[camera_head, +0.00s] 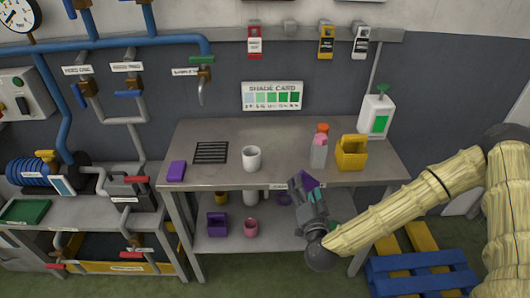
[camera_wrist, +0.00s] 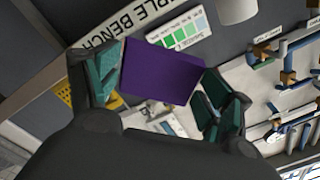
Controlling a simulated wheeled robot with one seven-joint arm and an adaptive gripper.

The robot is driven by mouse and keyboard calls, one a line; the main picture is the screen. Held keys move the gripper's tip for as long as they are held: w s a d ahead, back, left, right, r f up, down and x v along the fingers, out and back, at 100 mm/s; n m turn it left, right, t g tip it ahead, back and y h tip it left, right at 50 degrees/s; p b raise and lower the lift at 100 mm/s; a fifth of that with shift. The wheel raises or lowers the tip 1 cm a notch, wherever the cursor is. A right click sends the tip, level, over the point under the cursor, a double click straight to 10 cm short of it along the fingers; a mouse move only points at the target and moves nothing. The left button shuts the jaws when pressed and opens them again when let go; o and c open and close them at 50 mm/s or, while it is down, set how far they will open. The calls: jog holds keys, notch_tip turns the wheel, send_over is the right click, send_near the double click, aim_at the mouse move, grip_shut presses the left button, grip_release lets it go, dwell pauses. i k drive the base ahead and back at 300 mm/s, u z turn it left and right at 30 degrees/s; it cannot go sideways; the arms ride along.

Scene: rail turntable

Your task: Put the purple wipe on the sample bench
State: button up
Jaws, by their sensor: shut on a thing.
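The purple wipe (camera_wrist: 160,72) is a flat purple piece between the two green-padded fingers of my gripper (camera_wrist: 157,88). In the head view the wipe (camera_head: 306,181) shows small at the fingertips. My gripper (camera_head: 312,191) is shut on it, at the front edge of the sample bench (camera_head: 222,180), right of the middle. Whether the wipe is over the top or just in front of the edge is hard to tell. The bench's name label (camera_wrist: 130,25) shows in the wrist view.
On the bench are a purple block (camera_head: 176,171), a black grid (camera_head: 210,152), a white cup (camera_head: 251,159), two bottles (camera_head: 319,153) and a yellow caddy (camera_head: 351,153). The front middle of the top is clear. A lower shelf (camera_head: 225,242) holds several containers. A blue pallet (camera_head: 420,270) lies at right.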

aim_at(284, 165)
jog(key=u, duration=1.6)
jog(key=k, duration=0.75)
jog(key=z, duration=1.2)
jog(key=i, duration=0.45)
jog(key=u, duration=0.05)
